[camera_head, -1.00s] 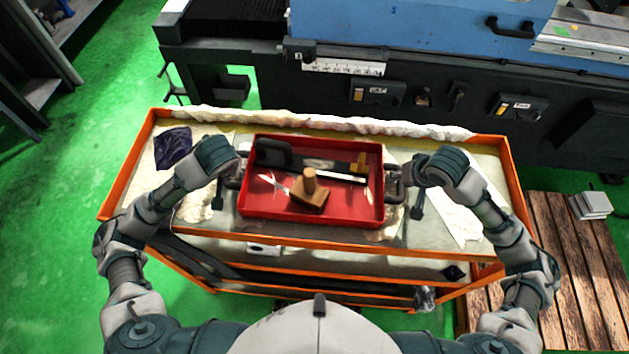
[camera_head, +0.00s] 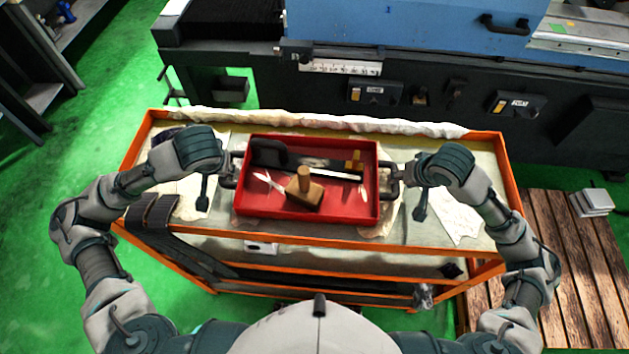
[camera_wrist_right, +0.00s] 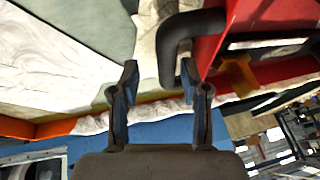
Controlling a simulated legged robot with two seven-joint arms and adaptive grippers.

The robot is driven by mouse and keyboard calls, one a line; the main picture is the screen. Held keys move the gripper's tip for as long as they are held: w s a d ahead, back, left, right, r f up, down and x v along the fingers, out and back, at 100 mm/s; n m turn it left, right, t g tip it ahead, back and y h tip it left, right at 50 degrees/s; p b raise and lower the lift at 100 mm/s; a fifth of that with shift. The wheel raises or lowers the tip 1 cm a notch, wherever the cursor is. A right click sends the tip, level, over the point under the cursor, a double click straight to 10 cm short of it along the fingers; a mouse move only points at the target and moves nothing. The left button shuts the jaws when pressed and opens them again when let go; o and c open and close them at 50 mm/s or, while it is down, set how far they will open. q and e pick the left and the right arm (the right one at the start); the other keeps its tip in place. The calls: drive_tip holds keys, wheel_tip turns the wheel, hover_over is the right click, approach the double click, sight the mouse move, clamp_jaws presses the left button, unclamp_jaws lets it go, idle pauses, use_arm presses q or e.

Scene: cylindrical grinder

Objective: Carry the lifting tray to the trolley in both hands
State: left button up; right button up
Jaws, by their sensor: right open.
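The lifting tray (camera_head: 307,209) is red with a dark handle at each end. It lies on top of the orange-framed trolley (camera_head: 300,241). In it are a wooden block with a knob (camera_head: 304,189), a dark long tool (camera_head: 310,163) and small pale pieces. My right gripper (camera_head: 411,184) is open at the tray's right handle (camera_head: 392,187). In the right wrist view the dark handle (camera_wrist_right: 180,38) reaches between the open fingers (camera_wrist_right: 158,80), nearer the right finger. My left gripper (camera_head: 215,176) is beside the left handle (camera_head: 229,170), with its fingers apart.
A blue and black grinder (camera_head: 410,50) stands behind the trolley. A wooden pallet (camera_head: 570,260) with a small grey stack (camera_head: 592,202) is on the right. Pale cloths (camera_head: 453,217) lie on the trolley top. Green floor (camera_head: 50,190) is open on the left.

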use_arm(q)
drive_tip(key=shift+w+a+f, duration=0.2)
drive_tip(key=shift+w+a, duration=0.25)
drive_tip(key=shift+w, duration=0.15)
drive_tip(key=shift+w+f, duration=0.1)
drive_tip(key=shift+w, duration=0.2)
drive_tip(key=shift+w+d, duration=0.2)
drive_tip(key=shift+s+d, duration=0.4)
drive_tip(key=shift+d, duration=0.05)
use_arm(e)
drive_tip(key=shift+w+d+v, duration=0.1)
drive_tip(key=shift+w+v, duration=0.05)
drive_tip(key=shift+v, duration=0.7)
drive_tip(key=shift+w+d+v, duration=0.1)
drive_tip(key=shift+w+v, duration=0.05)
drive_tip(key=shift+v, duration=0.7)
drive_tip(key=shift+w+d+v, duration=0.1)
drive_tip(key=shift+w+v, duration=0.05)
drive_tip(key=shift+v, duration=0.7)
